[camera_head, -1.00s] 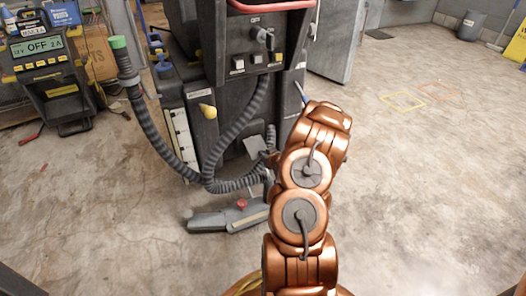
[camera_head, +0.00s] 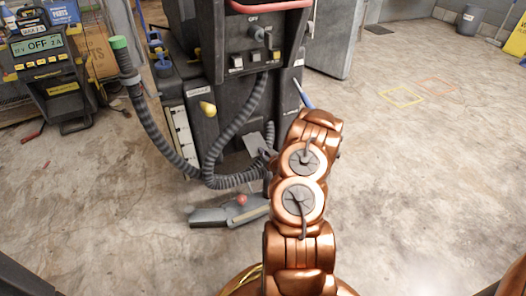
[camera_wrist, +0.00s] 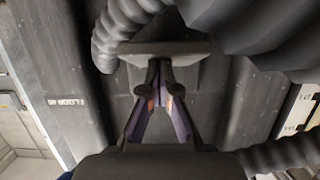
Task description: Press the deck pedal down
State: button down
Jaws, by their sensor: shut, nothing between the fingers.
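The dark grey floor machine (camera_head: 200,70) stands ahead of me in the head view. A small light grey plate low on its front, which looks like the deck pedal (camera_head: 256,145), shows just left of my arm. In the wrist view the pedal plate (camera_wrist: 135,49) spans the upper middle. My gripper (camera_wrist: 160,64) is shut and empty, its fingertips at the plate's lower edge in the picture. I cannot tell whether they touch it. In the head view my arm hides the gripper.
A ribbed grey hose (camera_head: 226,181) loops across the machine's front; in the wrist view it passes close to the pedal at upper left (camera_wrist: 108,38). A grey floor tool with a red knob (camera_head: 208,217) lies on the floor. Open floor (camera_head: 430,180) is on the right.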

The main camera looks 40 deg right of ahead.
jog(key=shift+s+a+f, duration=0.15)
jog(key=shift+a+f, duration=0.1)
jog(key=shift+f, duration=0.35)
jog(key=s+a+r+p, duration=0.3)
jog(key=s+r+p, duration=0.3)
jog(key=s+r, duration=0.3)
jog(key=shift+s+p, duration=0.3)
jog(key=shift+s, duration=0.1)
